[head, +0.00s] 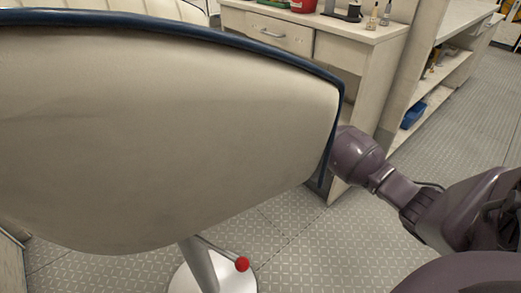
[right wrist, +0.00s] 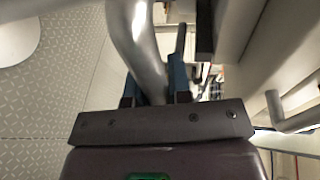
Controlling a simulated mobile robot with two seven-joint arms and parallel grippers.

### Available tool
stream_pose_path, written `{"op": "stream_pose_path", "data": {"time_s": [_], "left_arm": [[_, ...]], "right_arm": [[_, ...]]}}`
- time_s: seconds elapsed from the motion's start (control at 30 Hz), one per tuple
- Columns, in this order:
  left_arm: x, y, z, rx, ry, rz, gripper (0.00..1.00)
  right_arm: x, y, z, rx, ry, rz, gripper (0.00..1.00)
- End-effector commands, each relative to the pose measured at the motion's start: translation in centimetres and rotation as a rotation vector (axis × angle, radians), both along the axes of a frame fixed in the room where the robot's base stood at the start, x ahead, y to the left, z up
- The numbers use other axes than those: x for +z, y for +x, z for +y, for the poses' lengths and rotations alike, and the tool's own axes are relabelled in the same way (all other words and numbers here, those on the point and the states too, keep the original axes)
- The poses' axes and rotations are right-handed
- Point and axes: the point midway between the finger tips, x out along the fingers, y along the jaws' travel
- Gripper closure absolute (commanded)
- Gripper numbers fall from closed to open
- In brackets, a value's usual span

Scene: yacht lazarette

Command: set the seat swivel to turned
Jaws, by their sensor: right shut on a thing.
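The cream seat (head: 150,130) with dark blue piping fills the left and middle of the head view. It stands on a metal pedestal (head: 198,265). A lever with a red knob (head: 242,264) sticks out beside the pedestal. My right arm reaches in from the right to the seat's right edge, and the seat hides its gripper in the head view. In the right wrist view my right gripper (right wrist: 154,92) is shut on a curved metal tube (right wrist: 138,40), which passes between the blue-tipped fingers. My left gripper is not in view.
A cream desk with a drawer (head: 280,33) stands behind the seat, with a red container (head: 303,5) and small bottles on top. Shelves (head: 430,95) with a blue bin (head: 413,115) stand at the right. Patterned floor (head: 310,245) is open at the front.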

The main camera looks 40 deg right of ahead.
Motion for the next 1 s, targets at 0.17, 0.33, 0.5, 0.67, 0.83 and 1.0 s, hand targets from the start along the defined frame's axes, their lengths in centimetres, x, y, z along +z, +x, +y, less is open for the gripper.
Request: {"op": "stream_pose_path", "data": {"time_s": [0.17,0.33,0.5,0.67,0.83,1.0], "left_arm": [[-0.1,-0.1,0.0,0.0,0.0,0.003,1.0],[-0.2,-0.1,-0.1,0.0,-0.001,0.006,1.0],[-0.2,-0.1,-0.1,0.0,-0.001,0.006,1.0],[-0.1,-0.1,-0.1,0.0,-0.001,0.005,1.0],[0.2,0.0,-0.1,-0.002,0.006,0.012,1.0],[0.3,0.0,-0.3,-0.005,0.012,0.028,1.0]], "right_arm": [[0.4,0.4,-0.2,-0.011,-0.001,-0.011,0.78],[0.3,0.3,-0.1,-0.009,-0.001,-0.008,0.56],[0.3,0.2,-0.1,-0.007,-0.001,-0.007,0.56],[0.3,0.1,-0.4,-0.006,-0.001,-0.005,0.56],[1.0,-0.4,-2.4,-0.007,-0.001,-0.009,0.56],[1.7,-1.3,-5.4,-0.008,-0.003,-0.009,0.56]]}}
